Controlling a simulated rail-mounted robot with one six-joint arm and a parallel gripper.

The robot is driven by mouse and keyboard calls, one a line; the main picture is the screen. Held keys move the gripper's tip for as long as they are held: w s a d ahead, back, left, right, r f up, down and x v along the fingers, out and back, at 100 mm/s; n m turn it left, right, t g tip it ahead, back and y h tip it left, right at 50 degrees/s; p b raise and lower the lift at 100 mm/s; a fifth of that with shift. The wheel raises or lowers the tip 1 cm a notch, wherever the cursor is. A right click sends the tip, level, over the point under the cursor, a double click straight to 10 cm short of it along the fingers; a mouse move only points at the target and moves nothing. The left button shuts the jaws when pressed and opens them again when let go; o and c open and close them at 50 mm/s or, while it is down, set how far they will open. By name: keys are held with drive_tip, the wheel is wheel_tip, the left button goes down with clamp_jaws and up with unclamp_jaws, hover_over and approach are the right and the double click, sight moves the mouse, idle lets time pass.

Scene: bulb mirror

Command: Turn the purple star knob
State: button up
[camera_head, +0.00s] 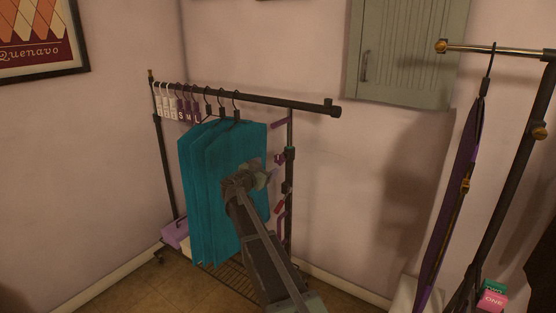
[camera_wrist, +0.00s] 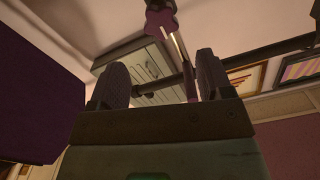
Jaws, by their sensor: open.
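A purple knob with a lobed, star-like outline (camera_wrist: 160,22) shows at the top of the wrist view, partly cut off by the frame edge. A pale rod runs down from beside it to a purple piece between my fingers. My gripper (camera_wrist: 160,78) is open, its two dark fingers apart on either side of the view's middle. The knob appears beyond the fingertips, not between them. In the head view my gripper (camera_head: 264,168) is in front of the teal garments near the rack's right post. I cannot pick out the star knob there with certainty.
A dark clothes rack (camera_head: 290,145) carries teal garments (camera_head: 205,190) and several labelled hangers. Purple parts (camera_head: 280,122) stick out by its right post. A green-grey cabinet (camera_head: 405,50) hangs on the wall. Another rack (camera_head: 525,150) stands at right.

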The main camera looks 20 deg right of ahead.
sight(278, 159)
drive_tip(key=x, duration=0.9)
drive_tip(key=shift+w+d, duration=0.25)
drive_tip(key=shift+w, duration=0.05)
drive_tip(key=shift+c, duration=0.2)
drive_tip(key=c, duration=0.9)
